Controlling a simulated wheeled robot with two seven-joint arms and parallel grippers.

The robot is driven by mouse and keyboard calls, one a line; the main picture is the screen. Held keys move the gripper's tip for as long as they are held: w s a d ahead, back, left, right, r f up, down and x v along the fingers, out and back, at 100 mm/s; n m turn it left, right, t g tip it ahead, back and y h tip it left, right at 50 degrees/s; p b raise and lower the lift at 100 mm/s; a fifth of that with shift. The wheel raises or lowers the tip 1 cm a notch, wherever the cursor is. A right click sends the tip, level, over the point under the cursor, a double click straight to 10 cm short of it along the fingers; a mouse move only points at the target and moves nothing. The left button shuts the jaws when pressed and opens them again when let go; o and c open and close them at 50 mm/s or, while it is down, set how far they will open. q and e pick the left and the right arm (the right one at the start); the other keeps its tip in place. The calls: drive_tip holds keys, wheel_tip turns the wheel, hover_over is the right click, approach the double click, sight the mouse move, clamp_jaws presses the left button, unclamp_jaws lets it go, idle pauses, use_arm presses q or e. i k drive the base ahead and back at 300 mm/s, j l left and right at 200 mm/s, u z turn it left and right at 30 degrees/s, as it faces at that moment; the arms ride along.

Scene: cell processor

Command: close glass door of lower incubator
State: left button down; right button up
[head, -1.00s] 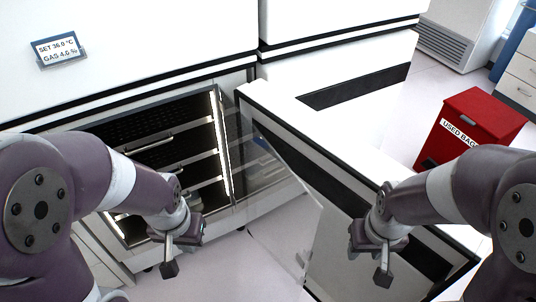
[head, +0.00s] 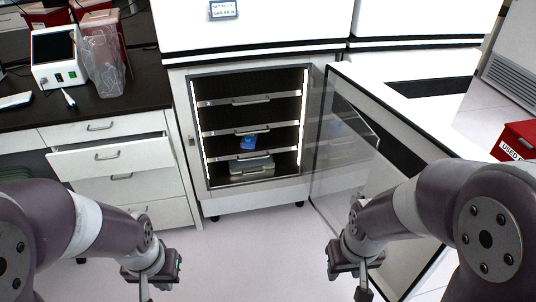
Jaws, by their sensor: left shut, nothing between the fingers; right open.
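The lower incubator (head: 183,133) stands ahead with its lit chamber exposed and several shelves inside. Its glass door (head: 343,150) stands open, swung out to the right toward me, in front of a white door panel. My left gripper (head: 146,290) is shut and empty, low in the picture, in front of and left of the incubator, apart from the door. My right gripper (head: 361,290) is open and empty, close to the near end of the doors in the picture. Its fingertips are partly cut off by the bottom edge. I cannot tell whether it touches a door.
A white outer door (head: 412,108) with a dark inset stands open at the right. A blue item (head: 248,143) and a metal box (head: 252,165) sit on lower shelves. An open drawer (head: 112,157) juts from the bench at left. A red bin (head: 519,140) stands right. Floor before the incubator is clear.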

sight(316, 176)
drive_tip(key=l+u, duration=0.15)
drive_tip(key=l, duration=0.35)
drive_tip(key=k+l+u, duration=0.15)
drive_tip(key=l, duration=0.3)
drive_tip(key=l+u, duration=0.15)
drive_tip(key=l, duration=0.35)
drive_tip(key=k+l+u, duration=0.15)
drive_tip(key=l, duration=0.3)
drive_tip(key=k+l+u, duration=0.2)
drive_tip(key=l, duration=0.3)
drive_tip(key=k+l, duration=0.1)
drive_tip(key=l, duration=0.6)
drive_tip(key=k+l, duration=0.15)
drive_tip(key=l, duration=0.25)
